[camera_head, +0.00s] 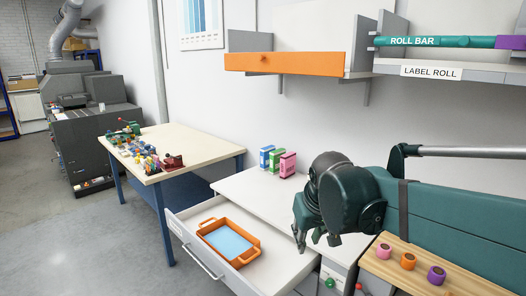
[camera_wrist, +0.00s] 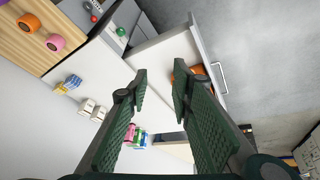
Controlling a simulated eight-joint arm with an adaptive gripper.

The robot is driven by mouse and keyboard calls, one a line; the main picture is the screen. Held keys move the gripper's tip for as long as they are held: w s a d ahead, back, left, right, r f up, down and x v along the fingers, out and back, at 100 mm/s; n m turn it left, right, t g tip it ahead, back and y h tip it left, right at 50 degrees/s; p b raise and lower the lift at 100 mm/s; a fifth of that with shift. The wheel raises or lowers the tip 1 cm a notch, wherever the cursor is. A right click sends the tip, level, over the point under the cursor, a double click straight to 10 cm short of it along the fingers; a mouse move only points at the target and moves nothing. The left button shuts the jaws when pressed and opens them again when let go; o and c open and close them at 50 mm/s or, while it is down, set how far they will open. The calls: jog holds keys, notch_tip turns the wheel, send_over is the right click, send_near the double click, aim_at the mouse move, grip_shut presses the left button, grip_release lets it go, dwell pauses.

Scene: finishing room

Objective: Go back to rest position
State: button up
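My gripper (camera_head: 318,238) hangs over the white counter (camera_head: 236,186), to the right of the open drawer. In the wrist view its two green padded fingers (camera_wrist: 160,80) are spread apart, with nothing between them. An orange tray (camera_head: 257,252) with a light blue inside (camera_head: 228,240) lies in the open white drawer (camera_head: 190,213). In the wrist view the tray (camera_wrist: 198,70) is mostly hidden behind one finger.
Blue, green and pink boxes (camera_head: 288,165) stand at the counter's back. Pink, orange and purple rolls (camera_head: 408,261) sit on a wooden board (camera_head: 455,275) at right. A shelf with an orange front (camera_head: 290,64) and a roll bar (camera_head: 450,42) hang above. A cluttered table (camera_head: 190,143) stands left.

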jog(key=s+d+f+m+t, duration=0.1)
jog(key=s+d+f, duration=0.2)
jog(key=s, duration=0.6)
jog(key=s+d+f+m+t, duration=0.1)
jog(key=s+d+f, duration=0.3)
jog(key=s, duration=0.6)
jog(key=shift+d+m, duration=0.4)
jog(key=shift+d, duration=0.75)
